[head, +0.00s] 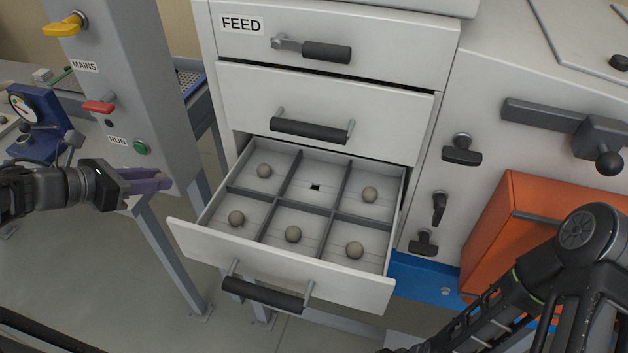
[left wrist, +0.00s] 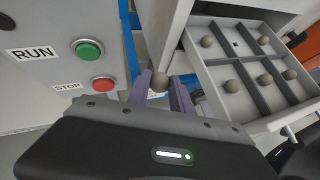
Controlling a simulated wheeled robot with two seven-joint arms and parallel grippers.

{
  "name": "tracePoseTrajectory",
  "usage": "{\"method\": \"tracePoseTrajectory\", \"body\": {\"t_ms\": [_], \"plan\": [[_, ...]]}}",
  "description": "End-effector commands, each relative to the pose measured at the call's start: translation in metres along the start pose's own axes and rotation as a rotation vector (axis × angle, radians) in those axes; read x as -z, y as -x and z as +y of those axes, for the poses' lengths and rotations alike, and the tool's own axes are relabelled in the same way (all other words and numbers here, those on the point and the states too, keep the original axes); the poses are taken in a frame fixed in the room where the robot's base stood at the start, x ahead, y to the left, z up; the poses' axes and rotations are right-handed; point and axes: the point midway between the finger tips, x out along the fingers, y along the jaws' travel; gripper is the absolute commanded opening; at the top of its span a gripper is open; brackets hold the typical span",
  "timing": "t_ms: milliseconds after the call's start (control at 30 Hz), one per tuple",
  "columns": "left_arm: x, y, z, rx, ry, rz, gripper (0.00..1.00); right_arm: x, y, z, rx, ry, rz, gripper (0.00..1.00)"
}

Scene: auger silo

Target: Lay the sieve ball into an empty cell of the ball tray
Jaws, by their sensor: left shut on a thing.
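The ball tray (head: 170,222) is an open drawer with two rows of three cells. The back middle cell (head: 316,172) holds no ball and shows a small dark square in its floor. Each other cell holds one grey-brown ball. My left gripper (head: 165,183) is left of the drawer, in front of the grey panel post and apart from the tray. In the left wrist view its purple fingers are shut on the sieve ball (left wrist: 160,82), held at the tips. The head view does not clearly show this ball. My right gripper is not in view.
A green RUN button (head: 142,147) and a red MAINS lever (head: 99,107) are on the post close to my left gripper. Closed drawers rise above the tray at the back. An orange bin (head: 500,225) stands at right, behind my right arm. The space over the tray is clear.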

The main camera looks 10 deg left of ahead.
Motion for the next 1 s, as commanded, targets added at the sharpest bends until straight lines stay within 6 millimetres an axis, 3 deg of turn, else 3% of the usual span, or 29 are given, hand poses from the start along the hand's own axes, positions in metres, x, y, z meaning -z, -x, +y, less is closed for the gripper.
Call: {"method": "tracePoseTrajectory", "body": {"t_ms": [333, 900, 1000], "plan": [[-0.037, -0.048, -0.061, 0.007, -0.003, 0.0, 0.0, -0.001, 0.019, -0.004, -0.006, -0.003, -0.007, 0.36], [-0.102, -0.149, -0.179, 0.008, -0.005, 0.001, 0.0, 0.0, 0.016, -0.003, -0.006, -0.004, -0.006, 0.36], [-0.112, -0.161, -0.192, 0.004, -0.002, 0.0, 0.0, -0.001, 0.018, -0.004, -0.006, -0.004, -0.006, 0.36]]}}
